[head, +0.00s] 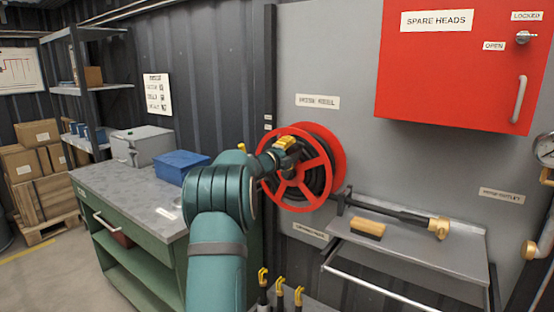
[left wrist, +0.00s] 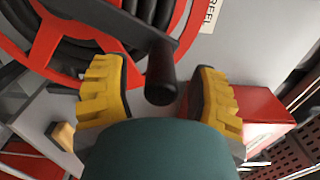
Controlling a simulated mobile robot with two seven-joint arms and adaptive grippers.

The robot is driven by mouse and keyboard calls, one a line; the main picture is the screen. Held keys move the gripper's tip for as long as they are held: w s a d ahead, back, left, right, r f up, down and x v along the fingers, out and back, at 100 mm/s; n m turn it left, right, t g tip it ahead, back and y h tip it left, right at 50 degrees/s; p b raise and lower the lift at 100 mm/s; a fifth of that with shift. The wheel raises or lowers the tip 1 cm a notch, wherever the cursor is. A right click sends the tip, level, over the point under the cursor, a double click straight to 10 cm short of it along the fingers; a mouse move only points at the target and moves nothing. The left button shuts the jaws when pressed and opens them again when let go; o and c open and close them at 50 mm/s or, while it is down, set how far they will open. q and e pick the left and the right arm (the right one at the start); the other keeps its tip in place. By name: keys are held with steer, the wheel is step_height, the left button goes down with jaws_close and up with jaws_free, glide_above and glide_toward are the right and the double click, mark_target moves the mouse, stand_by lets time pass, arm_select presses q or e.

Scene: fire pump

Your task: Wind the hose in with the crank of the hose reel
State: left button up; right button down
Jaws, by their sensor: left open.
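The red hose reel (head: 337,155) is mounted on the grey wall panel, with black hose (head: 318,150) wound inside it. The reel's red rim and spokes (left wrist: 112,42) also show in the left wrist view. The crank's dark handle (left wrist: 160,75) stands out toward the camera there, between my left gripper's yellow fingers, with gaps on both sides. My left gripper (head: 285,145) is open in front of the reel's upper left part and hides some of it. My right gripper is not in view.
A red cabinet (head: 455,80) hangs above right. A green workbench (head: 130,240) with a blue box (head: 180,167) stands left.

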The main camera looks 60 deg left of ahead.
arm_select(q)
steer(key=v, duration=1)
steer(key=w+d+f+n+g+h, duration=0.1)
steer(key=w+d+f+n, duration=0.2)
steer(key=w+d+f, duration=0.4)
steer(key=w+d+f+n+g+h, duration=0.1)
steer(key=w+d+f+n, duration=0.15)
steer(key=d+f, duration=0.45)
steer(key=w+d+f+n+g+h, duration=0.1)
steer(key=d+f+n+g+h, duration=0.3)
steer(key=d+f, duration=1.2)
steer(key=s+d+f+n+g+h, duration=0.1)
steer(key=s+d+f+n+g, duration=0.1)
steer(key=s+d+f, duration=0.4)
steer(key=s+d+f+n+g+h, duration=0.1)
steer(key=s+d+f+n+g, duration=0.1)
steer(key=d+f, duration=0.65)
steer(key=s+d+f+n+g+h, duration=0.1)
steer(key=s+d+f+g, duration=0.1)
steer(key=s+d, duration=0.5)
steer(key=s+d+f+n+g+h, duration=0.1)
steer(key=s+d+n+g, duration=0.1)
steer(key=s+d, duration=0.5)
steer(key=shift+s+f+g, duration=0.35)
steer(key=shift+s+g, duration=0.15)
steer(key=shift+g, duration=0.2)
